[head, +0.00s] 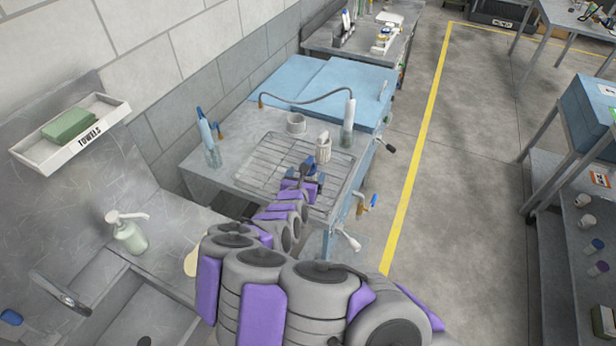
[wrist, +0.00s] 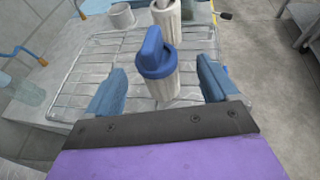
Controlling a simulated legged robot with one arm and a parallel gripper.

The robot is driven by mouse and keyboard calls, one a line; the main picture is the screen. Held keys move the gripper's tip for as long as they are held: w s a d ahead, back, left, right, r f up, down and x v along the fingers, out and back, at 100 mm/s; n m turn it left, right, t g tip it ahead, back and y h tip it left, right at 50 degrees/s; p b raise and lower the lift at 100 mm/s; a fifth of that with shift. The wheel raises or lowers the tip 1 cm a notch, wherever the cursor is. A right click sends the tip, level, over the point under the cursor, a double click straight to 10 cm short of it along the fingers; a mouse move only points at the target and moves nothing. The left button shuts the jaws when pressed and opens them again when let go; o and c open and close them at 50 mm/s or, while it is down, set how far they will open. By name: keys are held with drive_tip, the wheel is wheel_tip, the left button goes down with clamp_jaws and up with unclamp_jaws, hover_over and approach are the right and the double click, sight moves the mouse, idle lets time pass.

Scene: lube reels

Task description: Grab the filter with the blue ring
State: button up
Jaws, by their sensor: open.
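The filter with the blue ring (wrist: 157,66) stands upright on a wire rack in the wrist view, with a blue top and a pale ribbed body. My gripper (wrist: 160,86) is open, one blue finger on each side of the filter, with visible space on both sides. I cannot tell whether the fingertips reach level with it. In the head view my gripper (head: 304,178) is over the rack, and the filter is mostly hidden by it. A second, white filter (head: 323,147) stands just behind; it also shows in the wrist view (wrist: 168,18).
The wire rack (head: 262,160) lies on a grey workbench (head: 236,130). A grey cup-like ring (head: 296,123), a bottle with a blue top (head: 208,140) and a curved hose (head: 305,102) stand around it. A soap dispenser (head: 128,232) is at the left. Open floor lies right.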

drive_tip(key=shift+x, duration=1.25)
drive_tip(key=shift+a+r+b+x, duration=0.1)
drive_tip(key=shift+b+x, duration=0.15)
drive_tip(key=shift+x, duration=0.85)
drive_tip(key=shift+a+r+b+x, duration=0.1)
drive_tip(key=shift+r+b+x, duration=0.1)
drive_tip(key=shift+x, duration=0.9)
drive_tip(key=shift+w, duration=0.15)
drive_tip(key=shift+c, duration=0.3)
drive_tip(key=c, duration=1)
drive_tip(key=shift+r, duration=0.15)
wheel_tip(320, 180, up, 4)
drive_tip(key=shift+f+p, duration=0.1)
drive_tip(key=shift+p, duration=0.25)
drive_tip(key=s+a, duration=0.1)
drive_tip(key=s, duration=0.4)
drive_tip(key=s+p, duration=0.1)
drive_tip(key=s, duration=0.4)
drive_tip(key=s+a+r, duration=0.1)
drive_tip(key=s, duration=0.5)
drive_tip(key=shift+a+p, duration=0.3)
drive_tip(key=shift+p, duration=0.1)
